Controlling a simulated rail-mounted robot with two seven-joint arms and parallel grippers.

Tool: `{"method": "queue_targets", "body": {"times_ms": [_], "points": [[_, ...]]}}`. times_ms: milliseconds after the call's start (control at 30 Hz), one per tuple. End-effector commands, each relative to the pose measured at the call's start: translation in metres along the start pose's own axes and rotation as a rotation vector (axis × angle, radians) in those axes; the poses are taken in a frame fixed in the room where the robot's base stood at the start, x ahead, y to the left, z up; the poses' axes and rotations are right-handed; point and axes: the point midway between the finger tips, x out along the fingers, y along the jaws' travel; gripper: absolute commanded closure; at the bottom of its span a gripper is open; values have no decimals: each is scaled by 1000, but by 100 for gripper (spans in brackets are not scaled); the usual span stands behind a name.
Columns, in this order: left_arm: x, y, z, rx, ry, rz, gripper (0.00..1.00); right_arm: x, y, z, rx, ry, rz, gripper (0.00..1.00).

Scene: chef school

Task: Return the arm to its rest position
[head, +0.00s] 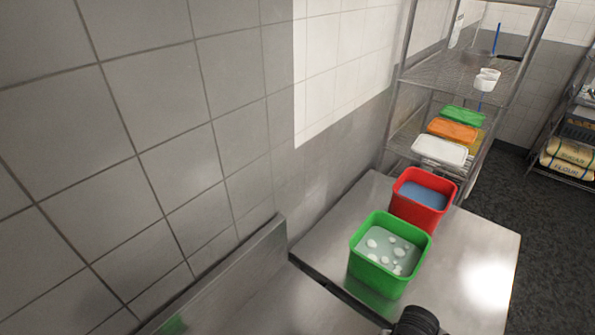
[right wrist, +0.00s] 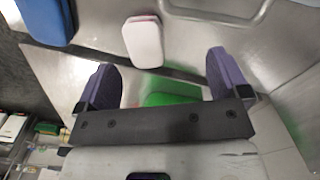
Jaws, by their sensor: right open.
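My right gripper (right wrist: 160,68) is open, with two purple fingers spread apart and nothing held between them. A dark rounded part of my own arm shows at the bottom edge of the head view, just below the green bucket (head: 365,268). My left gripper is not in view.
The green bucket holds cloudy water with white bubbles; a red bucket (head: 412,206) with blue liquid stands behind it. Both are on a steel table (head: 478,262). A wire shelf (head: 470,78) stands beyond. In the wrist view, a white block (right wrist: 143,42) and blue object (right wrist: 43,20) lie ahead.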

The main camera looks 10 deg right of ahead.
Motion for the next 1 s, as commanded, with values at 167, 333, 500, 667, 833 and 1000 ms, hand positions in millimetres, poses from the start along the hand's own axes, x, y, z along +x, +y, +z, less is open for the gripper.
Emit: {"method": "queue_targets", "body": {"times_ms": [167, 333, 500, 667, 833, 1000], "points": [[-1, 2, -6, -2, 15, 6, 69, -2, 2, -7, -203, 36, 9, 6], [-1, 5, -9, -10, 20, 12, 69, -9, 1, -18, -450, 135, 54, 6], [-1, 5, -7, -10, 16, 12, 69, -41, -3, -41, -691, 314, 127, 6], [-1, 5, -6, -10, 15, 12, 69, -93, -22, -61, -859, 543, 193, 6], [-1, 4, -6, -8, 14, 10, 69, -131, -40, -51, -910, 751, 222, 6], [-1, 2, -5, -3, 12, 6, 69, -133, -37, -25, -805, 818, 188, 6]]}}
